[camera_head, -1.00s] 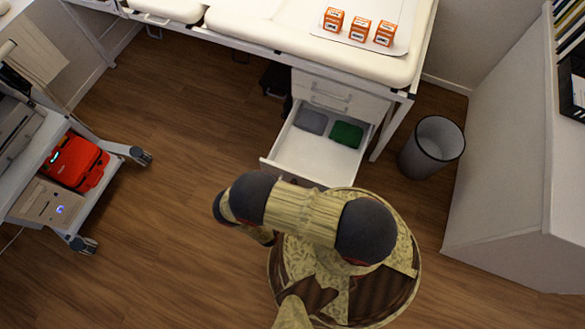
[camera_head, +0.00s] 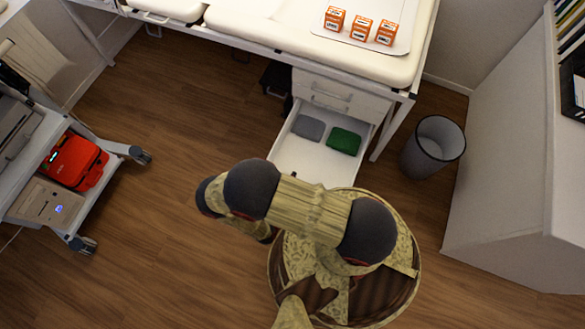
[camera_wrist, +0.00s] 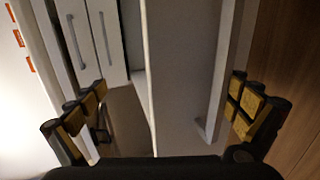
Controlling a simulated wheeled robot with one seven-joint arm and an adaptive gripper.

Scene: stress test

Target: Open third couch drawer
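The couch drawer (camera_head: 294,155) stands pulled out below two closed drawers of the white cabinet under the couch. A grey folded item (camera_head: 308,127) and a green folded item (camera_head: 344,140) lie in it. My arm hides its front edge in the head view. In the wrist view, my gripper (camera_wrist: 169,90) is open, its two fingers wide apart. The drawer's pale front panel (camera_wrist: 180,80) and its long handle (camera_wrist: 224,75) lie between the fingers. The left finger is over the drawer's inside and the right finger is beside the handle. I cannot tell whether either touches.
The couch (camera_head: 300,40) carries a tray with three orange boxes (camera_head: 361,29). A grey bin (camera_head: 433,147) stands right of the cabinet. A cart (camera_head: 100,185) with a red case is at the left, and a white unit (camera_head: 510,170) at the right. The wooden floor at left is clear.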

